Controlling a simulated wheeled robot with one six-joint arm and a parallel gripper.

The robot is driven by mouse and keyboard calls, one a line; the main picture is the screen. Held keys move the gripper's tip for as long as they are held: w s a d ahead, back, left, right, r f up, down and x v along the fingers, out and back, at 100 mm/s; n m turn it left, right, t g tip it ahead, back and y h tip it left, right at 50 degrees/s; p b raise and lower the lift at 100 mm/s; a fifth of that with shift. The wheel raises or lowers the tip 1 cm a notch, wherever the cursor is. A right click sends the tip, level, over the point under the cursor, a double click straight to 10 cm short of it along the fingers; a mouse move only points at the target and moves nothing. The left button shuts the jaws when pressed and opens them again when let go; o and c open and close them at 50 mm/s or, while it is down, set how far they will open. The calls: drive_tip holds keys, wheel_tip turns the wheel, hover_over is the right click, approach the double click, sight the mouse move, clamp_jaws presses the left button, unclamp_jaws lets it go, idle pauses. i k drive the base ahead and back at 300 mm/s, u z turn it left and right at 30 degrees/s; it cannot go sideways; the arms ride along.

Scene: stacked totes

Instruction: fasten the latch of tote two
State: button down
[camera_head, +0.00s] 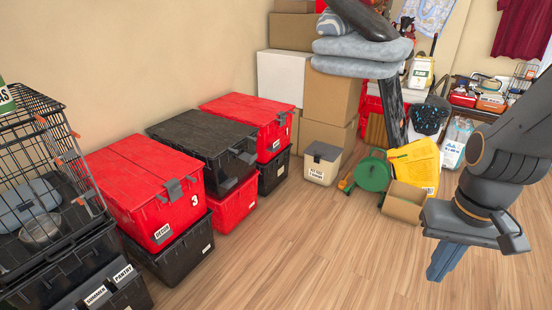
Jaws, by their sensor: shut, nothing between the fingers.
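Three lidded totes stand on lower totes along the wall. The near red tote (147,185) bears a 3 and a grey latch (174,190) on its front edge. Behind it is a black tote (196,140) with a dark latch (243,155) jutting at its front edge. The far red tote (247,110) has a dark latch (281,118). I read no 2 on any of them, and whether each latch is fastened is unclear. My gripper (446,264) is shut and empty, fingers down, over the floor at right, far from the totes.
A wire cage (38,165) stands at left by the near red tote. A lidded bin (322,162), green round item (371,175), yellow item (414,162) and open cardboard box (404,201) crowd the back floor. The wooden floor (300,265) before the totes is clear.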

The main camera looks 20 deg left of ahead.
sight(247, 158)
drive_tip(key=u, duration=0.1)
drive_tip(key=i, duration=0.75)
drive_tip(key=u, duration=0.95)
drive_tip(key=i, duration=0.75)
drive_tip(key=u, duration=0.7)
